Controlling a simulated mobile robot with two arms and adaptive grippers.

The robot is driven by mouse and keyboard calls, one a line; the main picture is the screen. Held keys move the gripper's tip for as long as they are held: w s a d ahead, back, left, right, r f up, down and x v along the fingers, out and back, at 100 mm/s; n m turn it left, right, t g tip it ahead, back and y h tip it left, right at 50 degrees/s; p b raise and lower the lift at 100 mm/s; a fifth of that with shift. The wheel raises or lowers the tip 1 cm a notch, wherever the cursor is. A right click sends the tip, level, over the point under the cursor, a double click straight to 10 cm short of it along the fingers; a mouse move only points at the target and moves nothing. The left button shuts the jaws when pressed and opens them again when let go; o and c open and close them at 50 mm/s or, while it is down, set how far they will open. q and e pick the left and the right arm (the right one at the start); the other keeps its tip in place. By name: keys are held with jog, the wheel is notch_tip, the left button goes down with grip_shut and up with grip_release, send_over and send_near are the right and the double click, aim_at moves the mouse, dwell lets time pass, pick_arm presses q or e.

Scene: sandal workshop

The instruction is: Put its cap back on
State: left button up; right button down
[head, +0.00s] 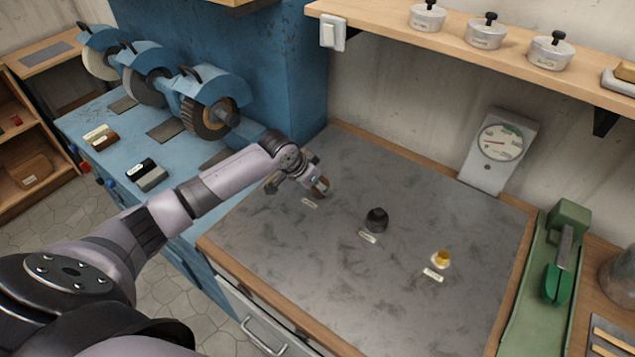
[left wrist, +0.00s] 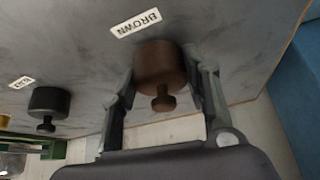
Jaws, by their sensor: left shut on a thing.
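My left gripper (head: 316,186) is at the far left part of the grey worktop (head: 300,260). It is shut on a brown round cap-like piece with a small knob (left wrist: 160,70), which is between its two fingers in the left wrist view. A label reading BROWN (left wrist: 135,23) lies beside it. A black piece with a knob (head: 376,219) stands near the middle of the worktop; it also shows in the left wrist view (left wrist: 48,102). My right gripper is out of view.
Small labels lie before each piece. Several lidded pots (head: 486,33) stand on the shelf above. Grinding wheels (head: 208,115) are at the left. The worktop's front is clear.

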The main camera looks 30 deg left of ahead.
pick_arm(q)
jog(key=o, duration=1.1)
jog(key=shift+c, duration=0.2)
jog(key=shift+r, duration=0.1)
jog(key=v, duration=1.2)
